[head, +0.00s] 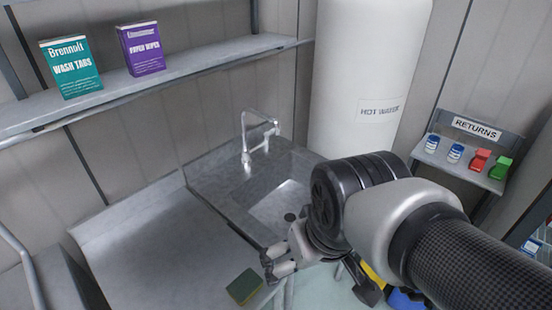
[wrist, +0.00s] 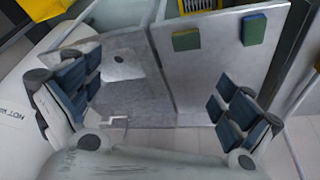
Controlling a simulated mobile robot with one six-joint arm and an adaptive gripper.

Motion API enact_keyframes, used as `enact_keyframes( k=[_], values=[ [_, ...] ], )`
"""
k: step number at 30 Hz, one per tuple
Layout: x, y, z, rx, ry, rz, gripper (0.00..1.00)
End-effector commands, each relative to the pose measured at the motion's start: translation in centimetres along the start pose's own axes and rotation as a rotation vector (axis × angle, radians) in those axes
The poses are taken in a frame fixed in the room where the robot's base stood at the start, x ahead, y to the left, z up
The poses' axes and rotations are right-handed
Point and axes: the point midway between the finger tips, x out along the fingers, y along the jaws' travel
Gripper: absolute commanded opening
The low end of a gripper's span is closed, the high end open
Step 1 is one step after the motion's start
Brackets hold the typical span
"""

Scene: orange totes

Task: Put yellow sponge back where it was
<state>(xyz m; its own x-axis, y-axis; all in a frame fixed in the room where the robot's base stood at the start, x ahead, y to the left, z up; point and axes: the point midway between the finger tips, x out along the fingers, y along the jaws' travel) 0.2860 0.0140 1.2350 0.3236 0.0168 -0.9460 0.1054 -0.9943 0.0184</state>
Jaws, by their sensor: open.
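A sponge with a dark green top and a yellowish edge (head: 244,287) lies flat on the steel counter near its front edge, left of the sink. In the wrist view this olive-green sponge (wrist: 186,40) lies beside the sink divide. A second green sponge with a bluish edge (wrist: 254,29) lies farther from the sink in the wrist view. My gripper (head: 273,265) is over the sink's front edge, just right of the sponge and apart from it. In the wrist view my gripper (wrist: 155,95) has its fingers spread wide with nothing between them.
The sink basin (head: 280,205) has a tap (head: 258,138) behind it. A shelf (head: 160,85) holds a teal box (head: 70,68) and a purple box (head: 141,48). A white hot water tank (head: 365,70) stands behind. A returns shelf (head: 455,165) holds several small items.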

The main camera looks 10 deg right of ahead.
Motion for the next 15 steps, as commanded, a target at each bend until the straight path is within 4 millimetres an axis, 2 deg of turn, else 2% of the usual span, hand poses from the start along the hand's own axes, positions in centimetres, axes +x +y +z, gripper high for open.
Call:
enact_keyframes(
  k=[3,6,15],
  values=[
    [-1.6,0.7,2.5,0.064,0.05,0.014,0.98],
    [-2.1,0.9,3.8,0.093,0.07,0.02,0.98],
    [-2.3,1.0,4.4,0.109,0.078,0.023,0.98]
  ],
)
